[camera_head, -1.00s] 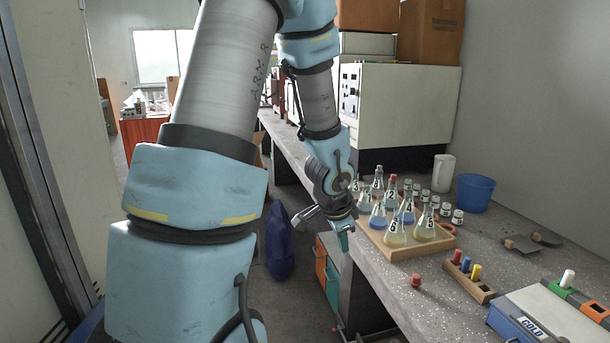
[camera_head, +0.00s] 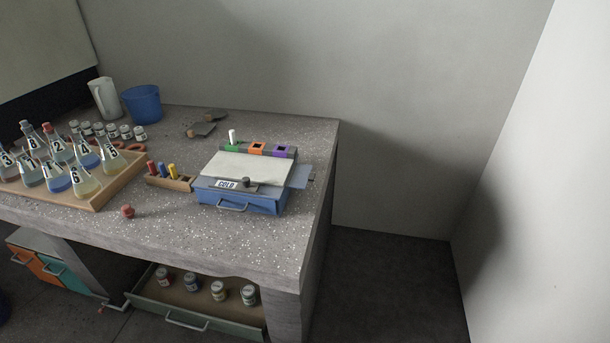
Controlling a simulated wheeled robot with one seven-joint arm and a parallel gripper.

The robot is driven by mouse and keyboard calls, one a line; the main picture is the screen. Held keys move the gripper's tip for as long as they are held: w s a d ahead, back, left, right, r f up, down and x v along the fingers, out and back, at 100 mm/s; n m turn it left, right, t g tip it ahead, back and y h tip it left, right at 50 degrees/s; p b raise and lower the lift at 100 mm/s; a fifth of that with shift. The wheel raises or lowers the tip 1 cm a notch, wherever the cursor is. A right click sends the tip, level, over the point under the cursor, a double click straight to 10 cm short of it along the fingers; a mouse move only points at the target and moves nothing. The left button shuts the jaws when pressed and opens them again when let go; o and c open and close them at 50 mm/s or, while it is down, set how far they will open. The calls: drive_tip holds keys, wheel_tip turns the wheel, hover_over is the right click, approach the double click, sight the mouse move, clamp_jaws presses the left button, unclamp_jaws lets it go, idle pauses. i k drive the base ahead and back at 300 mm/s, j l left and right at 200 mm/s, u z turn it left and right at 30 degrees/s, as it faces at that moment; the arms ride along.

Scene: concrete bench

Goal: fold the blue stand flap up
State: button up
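The blue stand flap (camera_head: 301,177) sticks out flat from the right side of a blue box (camera_head: 239,202) labelled COLD. The box has a pale top, a front handle and a dark knob, and stands near the right end of the concrete bench (camera_head: 240,236). The flap looks roughly level and reaches close to the bench's right edge. Nothing is seen touching it. My gripper and arm are out of this view.
On the bench stand a wooden tray (camera_head: 118,188) of numbered flasks, a small rack (camera_head: 168,182) with coloured pegs, a red stopper (camera_head: 127,211) and a blue bucket (camera_head: 141,104). An open drawer (camera_head: 200,316) with jars juts out below. Floor right of the bench is clear.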

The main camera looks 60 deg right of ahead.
sight(300, 174)
drive_tip(key=l+z, duration=0.15)
drive_tip(key=z, duration=0.3)
drive_tip(key=l+z, duration=0.1)
drive_tip(key=z, duration=0.4)
drive_tip(key=l+z, duration=0.15)
drive_tip(key=z, duration=0.3)
drive_tip(key=i+l, duration=0.1)
drive_tip(key=l, duration=0.3)
drive_tip(key=i+l+z, duration=0.1)
drive_tip(key=l, duration=0.3)
